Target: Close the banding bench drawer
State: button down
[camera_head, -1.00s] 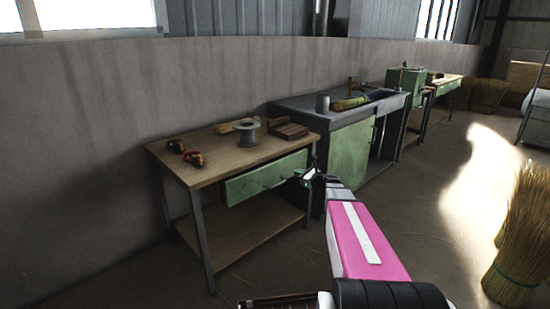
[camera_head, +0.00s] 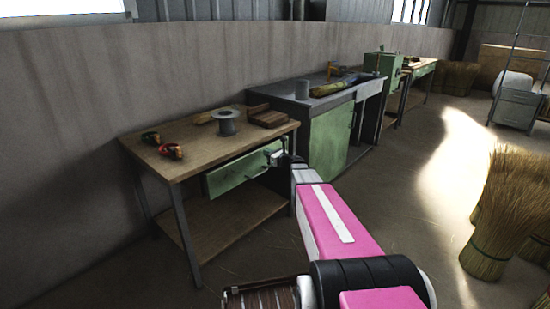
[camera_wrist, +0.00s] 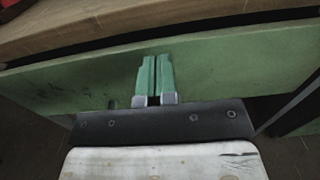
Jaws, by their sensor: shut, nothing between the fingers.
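The banding bench (camera_head: 190,135) has a wooden top, dark metal legs and a lower shelf. Its green drawer (camera_head: 235,174) sits under the top at the front. The drawer front looks slightly proud of the bench, but how far it is out is hard to tell. My gripper (camera_head: 276,156) is at the right end of the drawer front. In the wrist view, my shut, empty fingers (camera_wrist: 157,76) point at the green drawer front (camera_wrist: 230,70), with a dark gap between it and the bench top (camera_wrist: 120,20). Whether the fingertips touch it is unclear.
On the bench top are a grey spool (camera_head: 227,122), a brown wooden block (camera_head: 268,117) and red-handled tools (camera_head: 171,152). A green cabinet bench (camera_head: 330,140) stands close on the right. Straw bundles (camera_head: 500,205) stand far right. The floor between is open.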

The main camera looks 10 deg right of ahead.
aim_at(260, 150)
jog(key=shift+x, duration=1.25)
jog(key=x, duration=0.2)
jog(key=shift+w+a, duration=0.25)
jog(key=shift+w, duration=0.05)
jog(key=shift+s, duration=0.1)
jog(key=shift+d, duration=0.1)
